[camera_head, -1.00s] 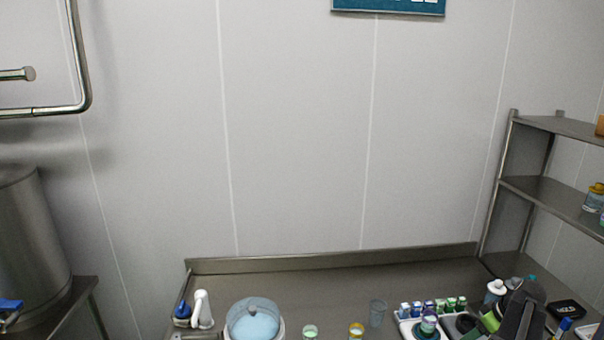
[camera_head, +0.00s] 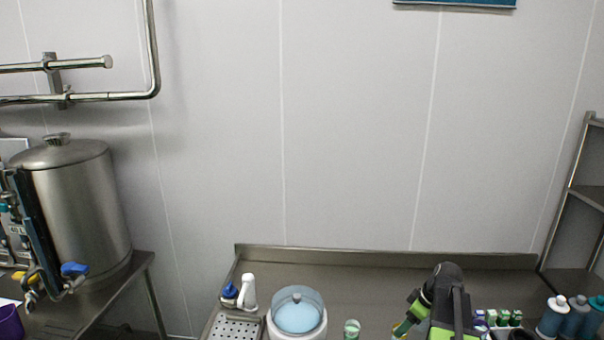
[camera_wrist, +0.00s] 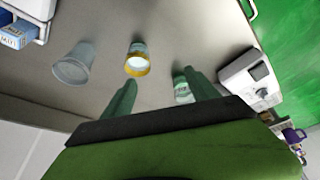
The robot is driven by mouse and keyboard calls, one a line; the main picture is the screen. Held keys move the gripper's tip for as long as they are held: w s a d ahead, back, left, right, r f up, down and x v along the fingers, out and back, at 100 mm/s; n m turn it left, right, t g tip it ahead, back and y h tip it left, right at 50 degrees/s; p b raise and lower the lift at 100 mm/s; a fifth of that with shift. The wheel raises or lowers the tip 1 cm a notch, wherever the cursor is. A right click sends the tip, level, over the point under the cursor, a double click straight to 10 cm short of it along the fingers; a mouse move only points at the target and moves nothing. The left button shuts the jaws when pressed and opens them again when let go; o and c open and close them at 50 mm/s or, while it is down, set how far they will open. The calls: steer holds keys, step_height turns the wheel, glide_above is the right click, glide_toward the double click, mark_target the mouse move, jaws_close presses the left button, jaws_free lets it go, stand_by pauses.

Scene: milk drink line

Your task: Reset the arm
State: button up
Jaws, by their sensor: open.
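My arm shows at the bottom of the head view, dark and green. My gripper (camera_wrist: 160,94) is open in the wrist view, its two green fingers spread with nothing held between them. Beyond the fingers stand a yellow-rimmed cup (camera_wrist: 137,64) and a clear, empty-looking cup (camera_wrist: 75,66). A cup with pale green contents (camera_wrist: 182,90) is partly hidden by the right finger. This cup also shows at the bottom edge of the head view (camera_head: 352,328).
A domed container with blue contents (camera_head: 297,313) and a white bottle (camera_head: 248,291) stand on the steel counter (camera_head: 370,270). A steel tank (camera_head: 85,205) stands left. The counter's back is clear.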

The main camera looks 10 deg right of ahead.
steer(key=a+f, duration=0.1)
steer(key=a, duration=0.8)
steer(key=w+a+f+n+g+b, duration=0.1)
steer(key=a, duration=0.7)
steer(key=w+a+f+g+b, duration=0.1)
steer(key=a, duration=0.8)
steer(key=shift+w+a+f+n, duration=0.1)
steer(key=shift+a+f+n, duration=0.2)
steer(key=shift+f, duration=0.05)
steer(key=shift+m+g+h, duration=0.4)
steer(key=shift+m+h, duration=0.1)
steer(key=shift+m, duration=0.2)
steer(key=s+a, duration=0.1)
steer(key=a, duration=0.1)
steer(key=s+a, duration=0.1)
steer(key=a, duration=0.1)
steer(key=s+a+f+b, duration=0.1)
steer(key=a, duration=0.2)
steer(key=shift+a+f, duration=0.1)
steer(key=shift+s+a+m, duration=0.45)
steer(key=shift+s+m, duration=0.25)
steer(key=shift+s, duration=0.1)
steer(key=s+d+m, duration=0.1)
steer(key=d+m+h, duration=0.1)
steer(key=m, duration=0.1)
steer(key=shift+s+m, duration=0.3)
steer(key=shift+s, duration=0.1)
steer(key=shift+d+m+g, duration=0.3)
steer(key=shift+m, duration=0.8)
